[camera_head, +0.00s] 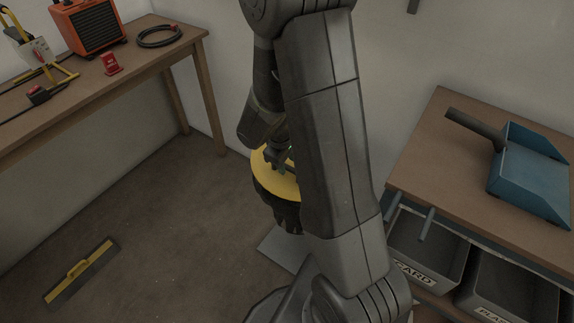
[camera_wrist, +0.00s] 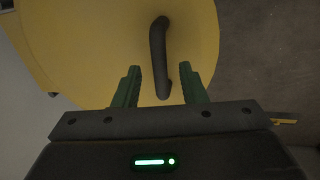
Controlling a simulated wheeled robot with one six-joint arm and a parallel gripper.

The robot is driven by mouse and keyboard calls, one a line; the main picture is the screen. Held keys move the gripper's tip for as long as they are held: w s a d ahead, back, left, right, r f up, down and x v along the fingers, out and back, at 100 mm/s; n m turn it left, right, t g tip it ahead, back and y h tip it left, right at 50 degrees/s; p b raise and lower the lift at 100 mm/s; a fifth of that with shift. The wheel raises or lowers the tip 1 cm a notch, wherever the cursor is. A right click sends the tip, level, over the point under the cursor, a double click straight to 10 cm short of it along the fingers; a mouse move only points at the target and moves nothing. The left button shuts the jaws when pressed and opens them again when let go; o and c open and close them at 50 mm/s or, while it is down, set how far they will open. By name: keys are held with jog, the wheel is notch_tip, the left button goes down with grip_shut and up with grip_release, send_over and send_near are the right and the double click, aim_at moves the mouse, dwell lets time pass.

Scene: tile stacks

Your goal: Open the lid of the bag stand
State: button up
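The bag stand's yellow round lid (camera_head: 272,177) shows in the head view, partly hidden behind my arm. A dark bag (camera_head: 285,212) hangs below the lid. In the wrist view the lid (camera_wrist: 95,45) fills much of the upper left and middle, with a dark bar handle (camera_wrist: 157,58) on it. My gripper (camera_wrist: 160,72) is open, its two green fingers on either side of the handle's near end. I cannot tell whether the fingers touch the handle. In the head view my gripper (camera_head: 280,165) is over the lid, partly hidden by my arm.
A workbench with an orange heater (camera_head: 90,27) stands at the left. A wooden table at the right holds a blue dustpan (camera_head: 530,172), with grey bins (camera_head: 428,250) beneath. A yellow-handled floor tool (camera_head: 80,270) lies on the open floor at the left.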

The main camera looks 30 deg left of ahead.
jog(key=shift+w+f, duration=0.15)
jog(key=shift+f, duration=0.65)
jog(key=shift+c, duration=0.5)
grip_shut()
jog(key=shift+r, duration=0.1)
